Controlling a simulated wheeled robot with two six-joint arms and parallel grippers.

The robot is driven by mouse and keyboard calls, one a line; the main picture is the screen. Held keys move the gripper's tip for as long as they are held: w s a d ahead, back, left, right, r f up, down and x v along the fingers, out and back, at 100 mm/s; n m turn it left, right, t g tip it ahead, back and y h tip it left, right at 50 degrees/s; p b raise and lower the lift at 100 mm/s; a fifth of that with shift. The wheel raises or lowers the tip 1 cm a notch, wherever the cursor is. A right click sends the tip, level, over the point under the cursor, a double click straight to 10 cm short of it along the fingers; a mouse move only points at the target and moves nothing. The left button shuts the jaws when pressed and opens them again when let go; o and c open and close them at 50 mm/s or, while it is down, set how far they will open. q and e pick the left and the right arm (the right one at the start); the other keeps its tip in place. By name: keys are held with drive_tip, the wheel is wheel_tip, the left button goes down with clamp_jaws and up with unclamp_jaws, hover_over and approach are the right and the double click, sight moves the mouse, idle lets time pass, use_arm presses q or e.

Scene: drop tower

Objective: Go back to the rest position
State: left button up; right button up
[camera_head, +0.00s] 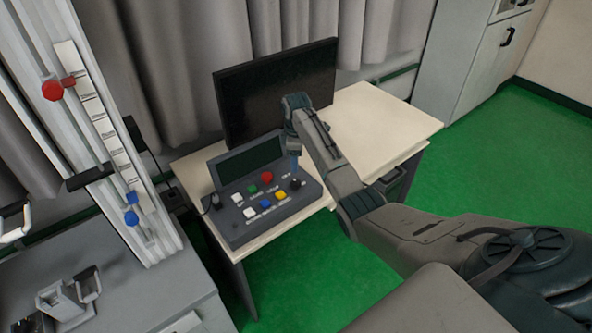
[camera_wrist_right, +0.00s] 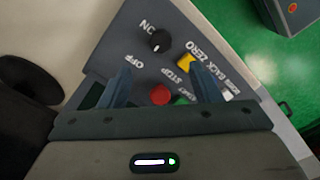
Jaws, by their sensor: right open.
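My right gripper (camera_head: 295,170) is over the right end of the grey control box (camera_head: 240,232) on the desk. In the right wrist view its two fingers (camera_wrist_right: 162,80) are apart, with nothing between them but the panel beyond. That view shows the black knob (camera_wrist_right: 160,41), the yellow button (camera_wrist_right: 186,63), the red button (camera_wrist_right: 161,94) and part of a green button (camera_wrist_right: 182,100). The knob also shows in the head view (camera_head: 295,184), just below the fingertips. Whether the fingers touch the box cannot be told. My left gripper is not in view.
A black monitor (camera_head: 277,88) stands behind the box on the desk (camera_head: 385,120). Green floor (camera_head: 510,150) is clear at right.

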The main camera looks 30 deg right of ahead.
drive_tip(key=shift+r, duration=0.45)
